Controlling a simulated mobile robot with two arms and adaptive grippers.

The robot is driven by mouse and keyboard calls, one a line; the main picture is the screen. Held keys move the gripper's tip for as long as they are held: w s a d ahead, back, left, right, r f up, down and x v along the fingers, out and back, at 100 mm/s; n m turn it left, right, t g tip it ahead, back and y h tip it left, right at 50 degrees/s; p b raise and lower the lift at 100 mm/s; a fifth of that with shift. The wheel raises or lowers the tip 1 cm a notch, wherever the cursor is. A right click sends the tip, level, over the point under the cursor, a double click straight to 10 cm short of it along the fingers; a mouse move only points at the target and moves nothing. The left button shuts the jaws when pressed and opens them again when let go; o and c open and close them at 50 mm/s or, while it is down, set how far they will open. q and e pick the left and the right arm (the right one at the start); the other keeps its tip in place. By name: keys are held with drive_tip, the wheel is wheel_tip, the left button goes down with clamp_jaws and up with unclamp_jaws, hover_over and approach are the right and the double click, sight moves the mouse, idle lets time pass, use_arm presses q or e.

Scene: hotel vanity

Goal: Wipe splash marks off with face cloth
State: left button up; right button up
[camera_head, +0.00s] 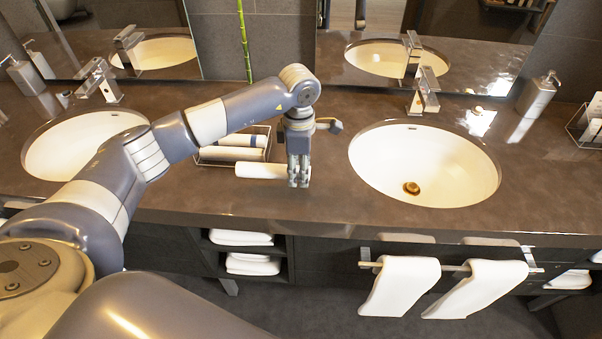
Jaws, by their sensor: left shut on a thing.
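My left gripper (299,182) points down over the counter (325,215) between the two basins. It is shut on the right end of a white rolled face cloth (262,171). The cloth lies level, just in front of a tray of rolled cloths; whether it touches the counter I cannot tell. Pale bright patches show on the counter right of the right faucet; I cannot tell splash marks from reflections there. My right gripper is not in view.
A wire tray (267,146) holds more rolled cloths (232,154). The right basin (425,165) and left basin (75,146) flank it. Faucets (424,92) stand behind. A soap dispenser (538,94) stands back right. Towels (400,285) hang below the front edge. Counter right of my gripper is clear.

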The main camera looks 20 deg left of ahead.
use_arm(q)
drive_tip(key=shift+a+r+p, duration=0.15)
drive_tip(key=shift+r+p, duration=0.15)
drive_tip(key=shift+r, duration=1)
